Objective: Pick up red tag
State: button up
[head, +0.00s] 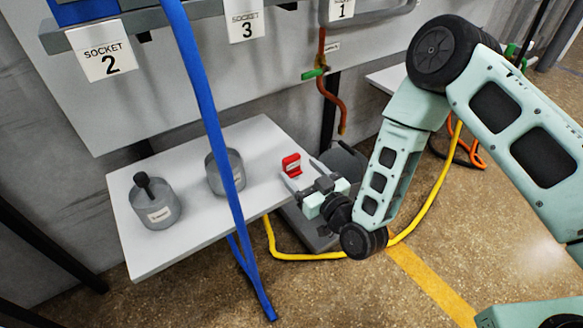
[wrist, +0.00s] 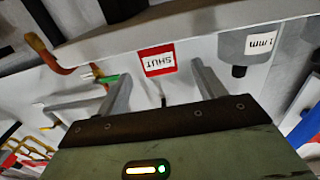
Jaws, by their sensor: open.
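The red tag (head: 291,165) stands near the right end of a white shelf table (head: 150,256) in the head view. In the wrist view the red tag (wrist: 158,60) shows a white label reading "SHUT", upside down, ahead of the space between the fingers. My gripper (head: 300,180) is at the table's right edge, just to the front right of the tag. Its two fingers are apart, and nothing is seen between them. In the wrist view my gripper (wrist: 162,88) points toward the tag, with a finger to each side. I cannot tell the exact gap to the tag.
A grey canister with a black knob (head: 157,205) and a second grey canister (head: 218,177) stand on the table to the left. A yellow hose (head: 310,256) lies on the floor below. Socket signs (head: 102,50) hang above.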

aim_at(293, 163)
jog(key=b+x, duration=0.2)
jog(key=x, duration=0.3)
jog(key=c, duration=1.1)
jog(key=shift+o, duration=0.2)
